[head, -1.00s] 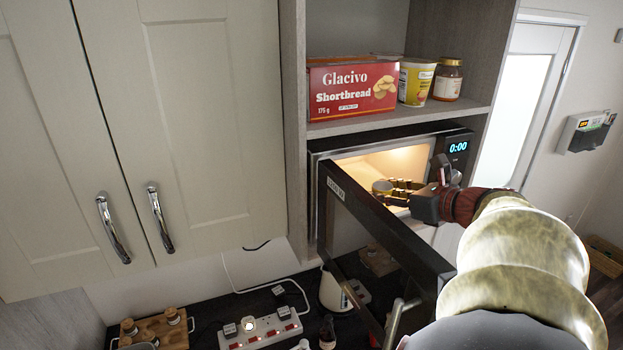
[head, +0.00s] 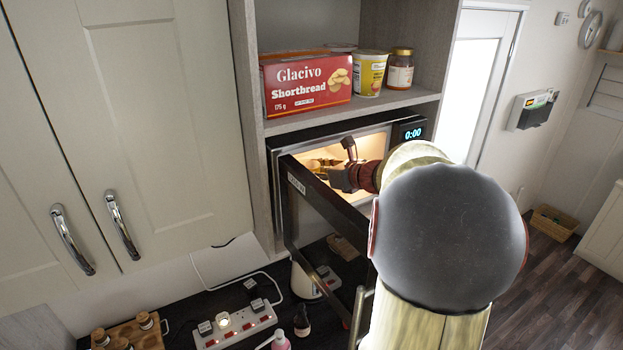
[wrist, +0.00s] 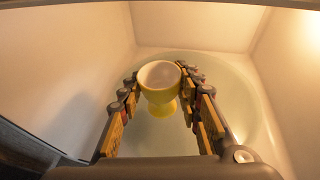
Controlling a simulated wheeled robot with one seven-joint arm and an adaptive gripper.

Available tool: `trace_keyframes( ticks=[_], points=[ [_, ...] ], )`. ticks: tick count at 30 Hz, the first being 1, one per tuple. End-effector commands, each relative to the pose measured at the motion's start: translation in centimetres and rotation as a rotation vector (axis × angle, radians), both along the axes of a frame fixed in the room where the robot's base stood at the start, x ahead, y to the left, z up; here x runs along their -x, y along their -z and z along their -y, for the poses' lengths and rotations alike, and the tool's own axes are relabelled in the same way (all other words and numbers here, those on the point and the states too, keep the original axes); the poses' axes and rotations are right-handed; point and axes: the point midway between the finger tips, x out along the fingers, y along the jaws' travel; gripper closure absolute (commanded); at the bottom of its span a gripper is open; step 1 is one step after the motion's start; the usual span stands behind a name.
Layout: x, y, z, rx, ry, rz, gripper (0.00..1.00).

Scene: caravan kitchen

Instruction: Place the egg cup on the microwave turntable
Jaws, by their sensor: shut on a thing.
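The yellow egg cup (wrist: 159,88) with a pale inside is upright between the fingers of my gripper (wrist: 160,92) in the wrist view. My gripper is shut on it. The round glass turntable (wrist: 245,125) lies below and around it; whether the cup's foot touches the glass I cannot tell. In the head view my gripper (head: 325,168) is inside the lit, open microwave (head: 290,147), and the arm hides much of the opening. The egg cup is hard to make out there.
The microwave door (head: 325,205) stands open toward me, close beside my arm. A shelf above holds a shortbread box (head: 307,85), a yellow tub (head: 370,74) and a jar (head: 400,69). A power strip (head: 235,325) and bottles are on the dark counter below.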

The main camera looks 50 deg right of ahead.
Motion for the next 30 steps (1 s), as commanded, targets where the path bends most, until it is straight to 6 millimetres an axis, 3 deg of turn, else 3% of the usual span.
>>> trace_keyframes(
  ticks=[5, 19, 20, 30],
  points=[
    [-0.1, 2.5, 0.0, -0.003, 0.000, -0.001, 0.92],
    [-0.4, 3.4, 0.1, 0.000, 0.000, 0.000, 0.92],
    [-0.4, 3.4, 0.1, -0.001, 0.000, 0.000, 0.66],
    [-0.3, 3.3, 0.1, -0.001, 0.000, 0.000, 0.47]
  ],
)
